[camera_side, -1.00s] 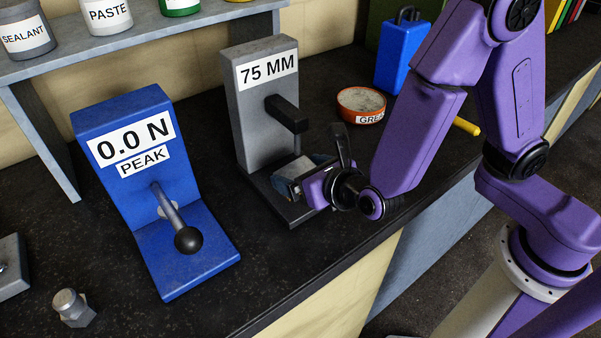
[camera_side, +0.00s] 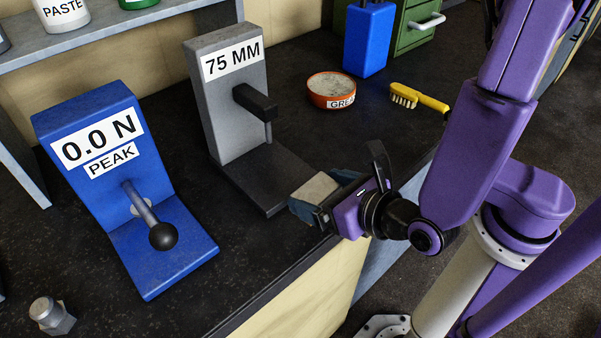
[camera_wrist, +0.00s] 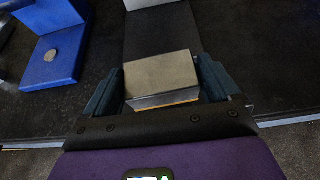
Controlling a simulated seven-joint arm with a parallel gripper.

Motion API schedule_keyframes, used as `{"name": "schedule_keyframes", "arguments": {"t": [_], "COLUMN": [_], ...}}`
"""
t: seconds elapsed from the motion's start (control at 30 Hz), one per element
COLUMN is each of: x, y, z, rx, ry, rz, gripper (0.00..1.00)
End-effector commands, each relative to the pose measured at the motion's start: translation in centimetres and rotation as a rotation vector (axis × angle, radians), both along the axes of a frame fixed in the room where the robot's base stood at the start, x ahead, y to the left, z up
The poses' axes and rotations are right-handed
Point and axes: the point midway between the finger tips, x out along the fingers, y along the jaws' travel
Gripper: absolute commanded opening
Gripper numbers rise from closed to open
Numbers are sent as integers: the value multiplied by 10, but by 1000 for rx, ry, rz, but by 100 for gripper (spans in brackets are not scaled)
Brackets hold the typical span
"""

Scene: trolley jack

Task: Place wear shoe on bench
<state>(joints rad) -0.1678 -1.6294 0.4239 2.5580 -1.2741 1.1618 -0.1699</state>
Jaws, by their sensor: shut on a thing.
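My gripper (camera_side: 318,203) is shut on the wear shoe (camera_side: 314,188), a small tan-grey block with bare metal faces. In the wrist view the shoe (camera_wrist: 160,78) sits between the two dark blue-grey fingers, with a thin yellowish line along its lower edge. The shoe is held in the air near the front edge of the dark bench (camera_side: 330,140), in front of the grey 75 MM gauge (camera_side: 226,95). The shoe is clear of the gauge's dark base plate (camera_side: 262,178). The underside of the shoe is hidden.
A blue peak-force stand (camera_side: 115,150) with a black-knobbed lever is at left. A metal bolt-like part (camera_side: 52,316) lies in front of it. An orange grease tin (camera_side: 331,91), yellow brush (camera_side: 420,97) and blue case (camera_side: 369,40) are behind.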

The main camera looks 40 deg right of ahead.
Motion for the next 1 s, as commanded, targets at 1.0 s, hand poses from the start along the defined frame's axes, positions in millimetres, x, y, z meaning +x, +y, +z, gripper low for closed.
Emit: {"name": "schedule_keyframes", "arguments": {"t": [1.0], "x": [-16], "y": [-25], "z": [11], "rx": [7], "ry": [-13], "rz": [-259], "gripper": [4]}}
